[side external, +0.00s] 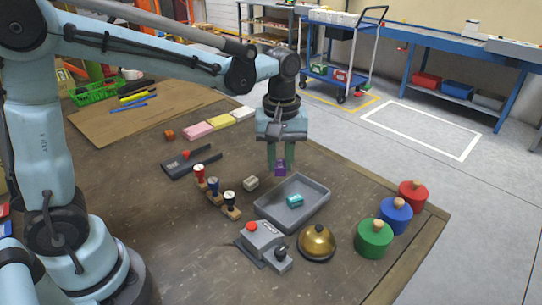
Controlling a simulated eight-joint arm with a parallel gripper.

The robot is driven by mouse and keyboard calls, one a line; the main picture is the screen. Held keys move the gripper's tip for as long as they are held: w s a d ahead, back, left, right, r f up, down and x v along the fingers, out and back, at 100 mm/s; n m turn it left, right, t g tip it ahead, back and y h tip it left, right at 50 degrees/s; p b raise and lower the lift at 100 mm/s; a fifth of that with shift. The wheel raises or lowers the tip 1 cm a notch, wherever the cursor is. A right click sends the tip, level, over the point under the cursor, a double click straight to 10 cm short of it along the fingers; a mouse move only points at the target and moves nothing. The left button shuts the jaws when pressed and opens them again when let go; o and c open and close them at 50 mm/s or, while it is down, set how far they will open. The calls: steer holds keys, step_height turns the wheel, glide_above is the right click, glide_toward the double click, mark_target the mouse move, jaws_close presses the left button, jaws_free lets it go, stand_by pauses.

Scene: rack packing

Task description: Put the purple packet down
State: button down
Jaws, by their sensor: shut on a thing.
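The purple packet (280,168) is a small purple block between the fingertips of my gripper (280,163). My gripper points straight down and is shut on the packet. The packet shows at the far edge of the grey tray (265,213); I cannot tell whether it touches the table or hangs just above it. A teal packet (295,200) lies inside the tray.
A pale block (251,183) and several stamps (213,185) stand left of the tray. A grey device with a red button (262,240), a brass bell (317,241) and red, blue and green (374,238) knobbed cylinders stand nearer. Bare tabletop (335,185) lies right of the tray.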

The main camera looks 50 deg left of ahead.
steer(key=s+d+n, duration=0.6)
steer(key=d+n, duration=0.1)
steer(key=n, duration=0.2)
glide_above(275, 204)
step_height(275, 204, down, 7)
steer(key=shift+r, duration=0.1)
steer(key=shift+f, duration=2)
steer(key=shift+f, duration=0.1)
steer(key=c, duration=0.9)
jaws_free()
steer(key=shift+c, duration=0.2)
